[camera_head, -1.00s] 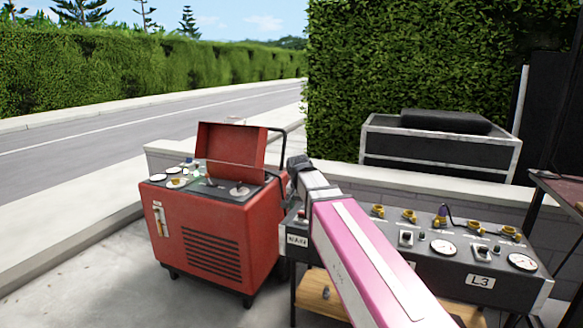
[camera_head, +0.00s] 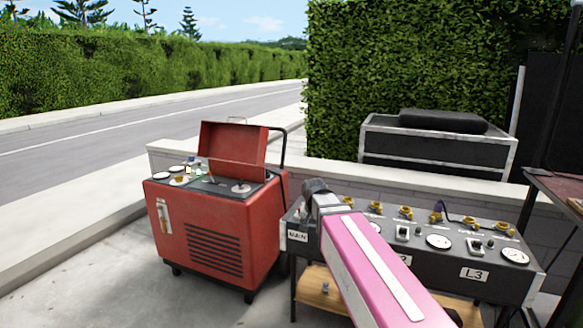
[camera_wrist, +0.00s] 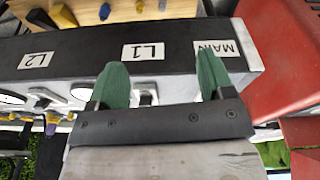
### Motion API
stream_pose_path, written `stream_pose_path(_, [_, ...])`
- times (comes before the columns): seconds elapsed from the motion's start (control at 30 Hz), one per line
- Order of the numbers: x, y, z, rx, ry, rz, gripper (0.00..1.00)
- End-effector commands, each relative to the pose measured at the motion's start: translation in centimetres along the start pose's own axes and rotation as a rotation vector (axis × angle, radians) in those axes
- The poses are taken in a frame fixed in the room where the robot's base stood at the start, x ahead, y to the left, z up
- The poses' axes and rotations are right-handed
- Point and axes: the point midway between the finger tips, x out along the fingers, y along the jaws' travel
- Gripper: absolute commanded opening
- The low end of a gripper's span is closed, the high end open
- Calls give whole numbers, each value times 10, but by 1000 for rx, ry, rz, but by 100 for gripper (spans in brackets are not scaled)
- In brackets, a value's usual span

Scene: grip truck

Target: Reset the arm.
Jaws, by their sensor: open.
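My pink and grey arm (camera_head: 375,262) reaches up from the bottom of the head view over the black control panel (camera_head: 510,288). In the wrist view my gripper (camera_wrist: 160,85) shows two green fingers spread apart with nothing between them. They lie over the panel, which carries the labels L2, L1 and MAIN. The fingers look close to the panel's edge by a switch (camera_wrist: 147,95); I cannot tell whether they touch it. In the head view the fingers are hidden behind the dark end of my arm.
A red wheeled machine (camera_head: 215,235) with an open lid stands just left of the panel. A wooden shelf (camera_head: 312,290) lies under the panel. A low wall and a black case (camera_head: 400,145) stand behind. A table edge (camera_head: 560,188) is at the right. Pavement at left is clear.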

Motion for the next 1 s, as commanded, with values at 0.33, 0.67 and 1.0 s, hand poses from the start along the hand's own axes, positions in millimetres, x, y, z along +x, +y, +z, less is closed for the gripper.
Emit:
stream_pose_path(0.33, [88,74,61,-146,-97,-14,74])
stream_pose_path(0.67, [142,122,114,-256,-161,-48,74])
stream_pose_path(1.0, [149,128,121,-275,-168,-55,74])
